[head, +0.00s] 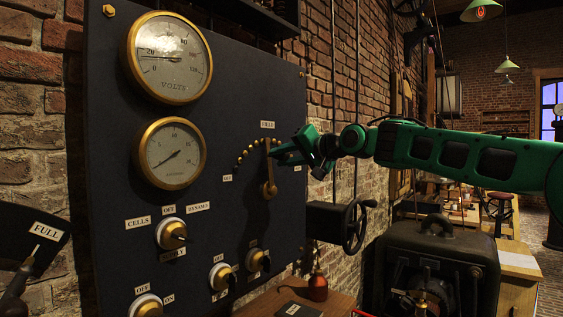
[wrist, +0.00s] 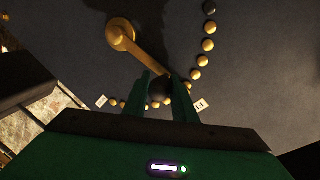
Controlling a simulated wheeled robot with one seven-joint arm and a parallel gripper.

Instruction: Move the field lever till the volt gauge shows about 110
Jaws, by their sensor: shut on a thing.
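The volt gauge (head: 168,57) is a brass-rimmed round dial marked VOLTS at the top of the dark panel. Its needle points left, low on the scale, near the 20 mark. The field lever (head: 268,172) is a brass arm on a round pivot, standing about upright with its tip towards the arc of brass studs (head: 244,154). My gripper (head: 276,152) is at the lever's upper end. In the wrist view the lever (wrist: 147,56) runs from its pivot to a dark knob (wrist: 160,88), and my gripper (wrist: 161,86) is shut on that knob.
A second gauge (head: 172,153) sits below the volt gauge. Several labelled switches, including the CELLS/DYNAMO one (head: 171,233), are lower on the panel. A small red-brown bottle (head: 318,284) stands below.

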